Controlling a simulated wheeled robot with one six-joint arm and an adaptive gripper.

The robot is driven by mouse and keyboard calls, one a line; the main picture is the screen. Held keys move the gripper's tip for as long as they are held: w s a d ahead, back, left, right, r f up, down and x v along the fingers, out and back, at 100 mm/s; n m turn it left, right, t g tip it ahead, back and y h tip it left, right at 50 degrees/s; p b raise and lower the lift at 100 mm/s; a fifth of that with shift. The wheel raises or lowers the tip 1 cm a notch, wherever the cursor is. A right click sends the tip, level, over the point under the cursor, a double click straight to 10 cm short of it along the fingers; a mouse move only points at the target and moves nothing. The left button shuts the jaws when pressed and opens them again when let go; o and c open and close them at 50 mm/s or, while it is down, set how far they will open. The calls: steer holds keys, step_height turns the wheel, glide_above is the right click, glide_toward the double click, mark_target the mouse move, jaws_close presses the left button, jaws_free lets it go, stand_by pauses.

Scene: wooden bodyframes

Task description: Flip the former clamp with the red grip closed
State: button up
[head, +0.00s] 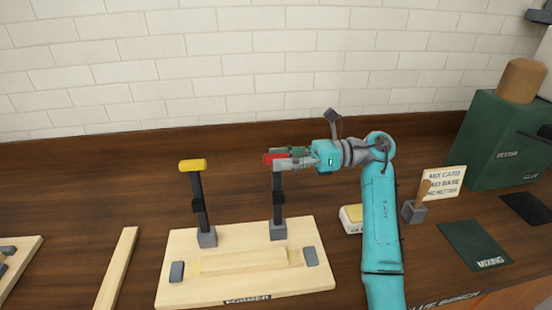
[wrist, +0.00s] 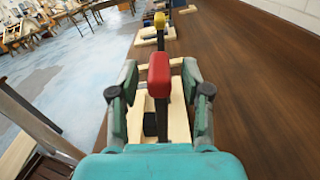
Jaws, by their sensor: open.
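The clamp with the red grip (head: 272,158) stands on the wooden former board (head: 185,291), its black lever (head: 278,200) upright. In the wrist view the red grip (wrist: 159,76) lies between the two fingers of my gripper (wrist: 160,90). In the head view my gripper (head: 290,158) reaches in from the right at the height of the red grip. Its fingers are open, with gaps on both sides of the grip in the wrist view. A second clamp with a yellow grip (head: 193,165) also stands upright, left of the red one. A pale wooden strip (head: 240,262) lies on the board.
A loose wooden strip (head: 117,268) lies left of the former. At right are a glue block (head: 352,217), a brush in a grey holder (head: 414,211), a mix card (head: 444,183), a dark green mixing mat (head: 474,245) and a green box (head: 500,140). A tiled wall (head: 180,70) stands behind.

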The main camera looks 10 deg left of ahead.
steer(key=shift+s+a, duration=0.2)
steer(key=shift+a, duration=0.5)
jaws_close()
steer(key=shift+s, duration=0.1)
